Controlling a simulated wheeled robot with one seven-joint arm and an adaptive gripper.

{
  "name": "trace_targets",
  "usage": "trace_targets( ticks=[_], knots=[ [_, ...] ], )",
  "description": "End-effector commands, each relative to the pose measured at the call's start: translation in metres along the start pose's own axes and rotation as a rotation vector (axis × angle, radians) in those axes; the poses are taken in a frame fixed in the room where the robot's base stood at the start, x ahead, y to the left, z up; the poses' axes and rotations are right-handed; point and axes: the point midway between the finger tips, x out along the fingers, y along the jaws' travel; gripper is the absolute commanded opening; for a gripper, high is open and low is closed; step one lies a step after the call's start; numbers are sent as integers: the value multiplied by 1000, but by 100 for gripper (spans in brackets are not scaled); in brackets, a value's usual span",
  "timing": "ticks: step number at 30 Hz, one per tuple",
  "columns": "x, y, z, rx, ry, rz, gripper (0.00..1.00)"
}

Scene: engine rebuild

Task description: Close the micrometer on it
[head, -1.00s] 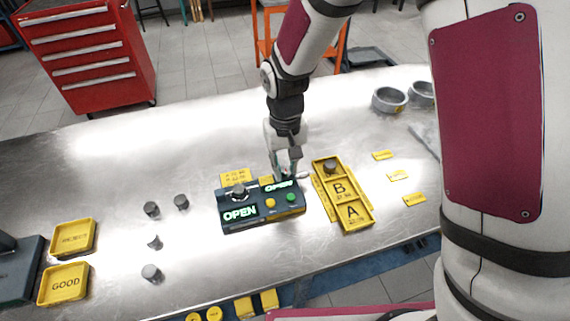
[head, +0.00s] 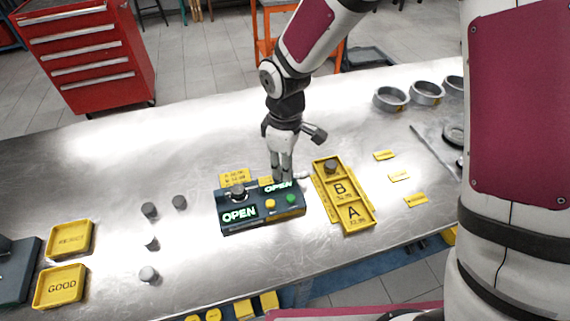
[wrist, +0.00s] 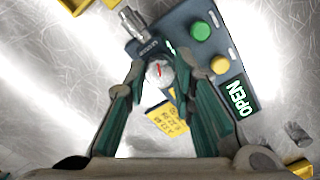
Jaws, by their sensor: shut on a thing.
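The micrometer (head: 262,224) is a dark box on the metal bench with two lit green "OPEN" readings, a green button (head: 291,198) and a yellow button. A grey cylindrical part (head: 239,190) stands at its upper left; I cannot tell whether it touches the measuring faces. My gripper (head: 284,178) points down at the box's back right. In the wrist view, my gripper (wrist: 160,78) is shut on a round knob (wrist: 160,71) with a red mark, one fingertip on each side. A silver barrel (wrist: 132,22) shows beyond it. The right finger hides part of the box.
A yellow A/B tray (head: 353,217) stands close right of the micrometer, with a grey part in its top slot. Several loose grey parts (head: 149,210) stand to the left, near yellow REJECT and GOOD trays (head: 61,287). Metal rings (head: 391,99) lie back right.

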Motion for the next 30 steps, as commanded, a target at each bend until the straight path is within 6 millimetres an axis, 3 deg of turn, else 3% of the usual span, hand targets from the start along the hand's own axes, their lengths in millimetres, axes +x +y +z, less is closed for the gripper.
trace_targets(
  ticks=[15,30],
  knots=[
    [-1,0,-1,-396,2,1,0],
    [-1,0,-1,-508,1,1,0]
  ],
)
